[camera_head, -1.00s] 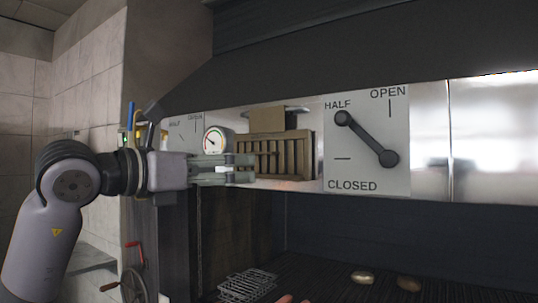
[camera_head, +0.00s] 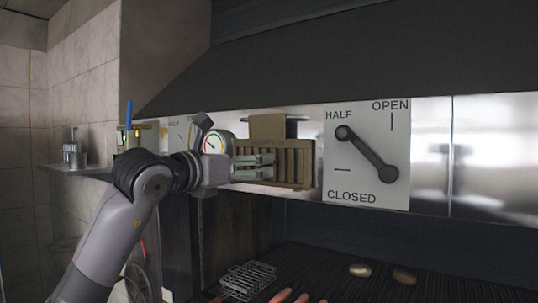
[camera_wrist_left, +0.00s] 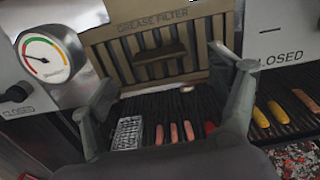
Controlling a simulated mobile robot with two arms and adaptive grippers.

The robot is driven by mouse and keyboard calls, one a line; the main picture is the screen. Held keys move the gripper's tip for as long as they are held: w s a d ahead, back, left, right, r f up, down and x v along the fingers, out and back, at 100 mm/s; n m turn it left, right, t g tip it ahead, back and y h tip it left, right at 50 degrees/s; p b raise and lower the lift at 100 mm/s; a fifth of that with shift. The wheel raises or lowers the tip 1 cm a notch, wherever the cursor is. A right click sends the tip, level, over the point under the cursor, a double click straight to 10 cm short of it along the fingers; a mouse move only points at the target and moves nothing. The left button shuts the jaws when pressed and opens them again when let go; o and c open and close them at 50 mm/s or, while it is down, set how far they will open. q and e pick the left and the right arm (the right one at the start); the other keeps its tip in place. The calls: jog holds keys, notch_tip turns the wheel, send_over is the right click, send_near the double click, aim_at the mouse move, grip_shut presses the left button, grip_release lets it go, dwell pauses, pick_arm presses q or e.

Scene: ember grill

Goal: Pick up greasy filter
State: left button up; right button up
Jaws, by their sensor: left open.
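The greasy filter (camera_head: 298,163) is a brown slatted panel set in the metal hood front, between the round gauge and the lever plate. In the left wrist view the filter (camera_wrist_left: 208,32) bears the label "GREASE FILTER" and has a dark handle (camera_wrist_left: 158,54) across its slats. My left gripper (camera_head: 268,167) is open, in front of the filter's left part in the head view. In the left wrist view its two fingers (camera_wrist_left: 165,80) stand apart on either side of the handle, which shows between them. I cannot tell how near the fingers are in depth. My right gripper is not in view.
A gauge (camera_head: 212,146) sits left of the filter. A lever (camera_head: 366,153) on a plate marked OPEN, HALF and CLOSED is to the right. Below is the grill (camera_head: 333,267) with sausages, patties and a wire basket (camera_head: 247,280). A shelf (camera_head: 85,169) is at left.

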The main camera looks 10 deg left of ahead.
aim_at(265, 151)
pick_arm(q)
jog(key=p+x, duration=0.4)
jog(key=x, duration=0.1)
jog(key=shift+w, duration=0.15)
jog(key=shift+c, duration=0.4)
jog(key=c, duration=1.5)
jog(key=shift+r, duration=0.1)
jog(key=shift+c, duration=0.3)
jog(key=shift+r, duration=0.1)
